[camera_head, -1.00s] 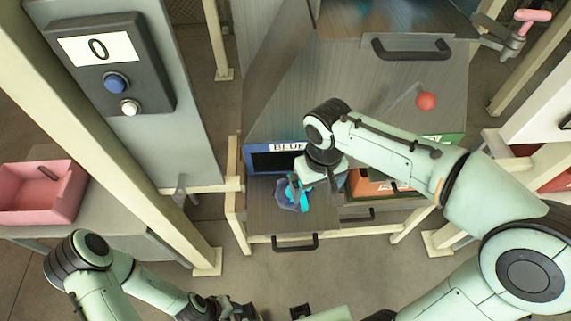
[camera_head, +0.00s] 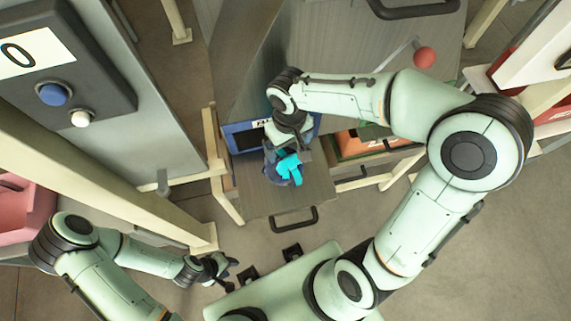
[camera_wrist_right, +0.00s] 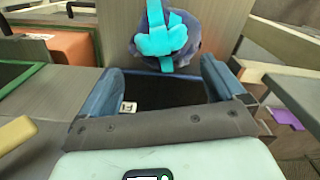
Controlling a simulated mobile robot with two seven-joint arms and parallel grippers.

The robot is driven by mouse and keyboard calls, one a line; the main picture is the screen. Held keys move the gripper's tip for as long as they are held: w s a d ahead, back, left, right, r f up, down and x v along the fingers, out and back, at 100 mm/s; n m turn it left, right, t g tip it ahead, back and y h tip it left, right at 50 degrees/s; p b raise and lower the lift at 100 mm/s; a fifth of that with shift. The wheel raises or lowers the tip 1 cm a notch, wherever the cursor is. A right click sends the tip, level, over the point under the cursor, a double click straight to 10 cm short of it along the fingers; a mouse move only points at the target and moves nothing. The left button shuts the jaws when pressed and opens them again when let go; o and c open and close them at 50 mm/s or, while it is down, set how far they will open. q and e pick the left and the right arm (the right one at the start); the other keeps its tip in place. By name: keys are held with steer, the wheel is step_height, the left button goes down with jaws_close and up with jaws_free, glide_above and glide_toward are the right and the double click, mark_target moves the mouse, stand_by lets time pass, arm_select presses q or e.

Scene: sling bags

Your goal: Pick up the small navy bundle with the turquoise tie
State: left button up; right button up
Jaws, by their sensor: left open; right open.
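The small navy bundle with the turquoise tie (camera_head: 288,170) sits on the grey drawer-like surface in front of the blue-framed opening. In the right wrist view the bundle (camera_wrist_right: 165,38) is at the top centre, just beyond the fingertips, with its turquoise tie facing me. My right gripper (camera_wrist_right: 164,72) is open with nothing between its fingers; in the head view its arm reaches over the bundle's back edge and its fingers are mostly hidden. My left gripper (camera_head: 222,271) is open and empty, low and well away from the bundle.
The grey drawer (camera_head: 258,203) has a black handle (camera_head: 294,219) at its front. Behind it is the blue-framed opening (camera_head: 231,135); an orange compartment (camera_head: 365,145) lies to the right. A red ball knob (camera_head: 425,57) sticks up nearby. A buttoned panel and pink bin stand left.

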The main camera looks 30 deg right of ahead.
mark_target(287, 157)
steer(key=f, duration=0.5)
steer(key=shift+s+a, duration=0.1)
steer(key=shift+a, duration=0.1)
steer(key=c, duration=1.7)
